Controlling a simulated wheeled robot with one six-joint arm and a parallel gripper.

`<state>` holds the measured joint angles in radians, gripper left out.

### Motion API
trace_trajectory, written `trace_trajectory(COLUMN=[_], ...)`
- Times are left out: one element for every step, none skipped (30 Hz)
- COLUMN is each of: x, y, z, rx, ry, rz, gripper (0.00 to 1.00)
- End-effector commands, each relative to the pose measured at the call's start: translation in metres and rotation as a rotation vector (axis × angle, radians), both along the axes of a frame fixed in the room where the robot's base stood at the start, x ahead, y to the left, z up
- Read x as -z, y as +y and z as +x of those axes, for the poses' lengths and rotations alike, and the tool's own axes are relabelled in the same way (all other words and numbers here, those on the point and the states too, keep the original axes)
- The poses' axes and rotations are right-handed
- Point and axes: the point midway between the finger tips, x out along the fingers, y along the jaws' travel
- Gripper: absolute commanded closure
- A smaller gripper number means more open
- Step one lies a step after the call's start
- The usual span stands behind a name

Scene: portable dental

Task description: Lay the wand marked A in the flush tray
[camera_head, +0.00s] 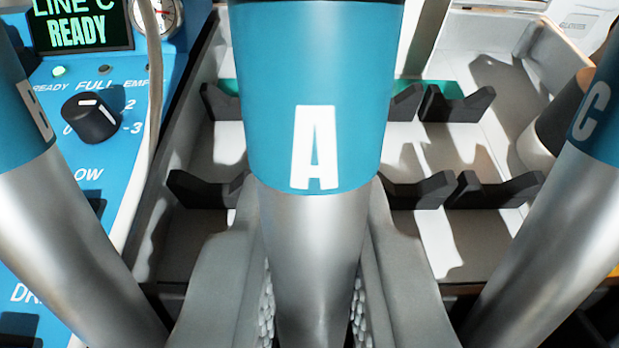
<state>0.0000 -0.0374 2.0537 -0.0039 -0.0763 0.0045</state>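The wand marked A (315,235) stands upright in the middle of the camera_head view, with a teal collar above a silver body that narrows downward. My gripper (314,290) comes in from the bottom. Its grey fingers flank the silver body closely, with textured pads against both sides, and appear shut on it. The wand hides the inner fingertips, and its lower end is out of view. Behind it is a pale tray (445,150) with dark notched rests, apparently the flush tray; no wand shows lying on the rests in view.
Wand B (75,250) is close on the left and wand C (555,240) close on the right. A blue panel (95,150) at left has a knob (90,117), a gauge (165,15) and a display (80,25) reading "LINE C READY". A pale hose (153,90) runs beside it.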

Motion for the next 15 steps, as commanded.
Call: trace_trajectory(x=[0.000, -0.001, -0.003, -0.004, -0.006, -0.008, -0.009, -0.011, -0.013, -0.014, -0.016, -0.018, -0.020, -0.022, -0.024], y=[0.000, 0.000, 0.000, 0.000, 0.000, 0.000, 0.000, 0.000, 0.000, 0.000, 0.000, 0.000, 0.000, 0.000, 0.000], z=[0.000, 0.001, 0.001, 0.002, 0.002, 0.003, 0.004, 0.004, 0.005, 0.006, 0.006, 0.007, 0.008, 0.009, 0.009], rx=[0.000, 0.000, 0.000, 0.000, 0.000, 0.000, 0.000, 0.000, 0.000, 0.000, 0.000, 0.000, 0.000, 0.000, 0.000], ry=[0.000, 0.000, 0.000, -0.001, -0.001, -0.001, 0.000, 0.000, 0.000, 0.000, 0.000, -0.001, -0.001, -0.001, -0.001], rz=[0.000, 0.000, 0.000, 0.000, 0.000, 0.000, 0.000, 0.000, 0.000, 0.000, 0.000, 0.000, 0.000, 0.000, 0.000], gripper=[1.00, 1.00, 1.00, 1.00, 1.00, 1.00, 1.00, 1.00, 1.00, 1.00, 1.00, 1.00, 1.00, 1.00, 1.00])
